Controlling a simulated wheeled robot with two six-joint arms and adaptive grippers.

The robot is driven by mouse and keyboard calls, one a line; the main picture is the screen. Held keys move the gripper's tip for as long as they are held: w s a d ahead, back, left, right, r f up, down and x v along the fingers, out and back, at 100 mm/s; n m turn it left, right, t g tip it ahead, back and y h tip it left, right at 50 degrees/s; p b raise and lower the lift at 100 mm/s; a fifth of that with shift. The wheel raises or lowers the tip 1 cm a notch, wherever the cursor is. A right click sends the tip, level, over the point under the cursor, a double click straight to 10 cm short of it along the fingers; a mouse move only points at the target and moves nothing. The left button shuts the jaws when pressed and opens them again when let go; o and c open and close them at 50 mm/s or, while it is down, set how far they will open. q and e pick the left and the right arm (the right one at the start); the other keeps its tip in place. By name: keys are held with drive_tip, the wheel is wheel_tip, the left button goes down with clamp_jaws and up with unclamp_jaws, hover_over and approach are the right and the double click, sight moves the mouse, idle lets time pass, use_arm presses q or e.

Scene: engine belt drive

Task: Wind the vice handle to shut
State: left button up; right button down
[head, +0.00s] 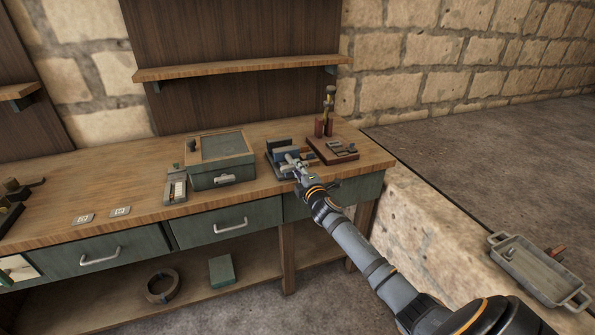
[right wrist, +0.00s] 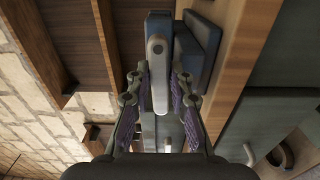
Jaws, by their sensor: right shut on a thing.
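The blue-grey vice (head: 278,148) sits near the front edge of the wooden workbench, right of a green box. My right gripper (head: 300,169) reaches it from the front right. In the right wrist view, the gripper (right wrist: 158,98) is shut on the vice handle (right wrist: 157,70), a pale grey bar with a rounded end lying between the two fingers. Blue parts of the vice (right wrist: 205,42) show beyond it. In the head view my gripper partly hides the handle, and I cannot tell how wide the vice jaws stand. My left gripper is not in view.
The green box (head: 222,178) stands left of the vice on the workbench (head: 130,177). A dark red-brown board (head: 325,157) with small parts lies close on the right, with an upright brass-topped item (head: 329,102) behind. A grey tray (head: 535,265) is at the far right.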

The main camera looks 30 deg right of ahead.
drive_tip(key=shift+s+d+f, duration=0.1)
drive_tip(key=shift+f, duration=0.35)
drive_tip(key=c, duration=1.4)
unclamp_jaws()
drive_tip(key=shift+o, duration=0.9)
drive_tip(key=v, duration=1.2)
drive_tip(key=shift+s+r, duration=0.2)
drive_tip(key=shift+r, duration=0.2)
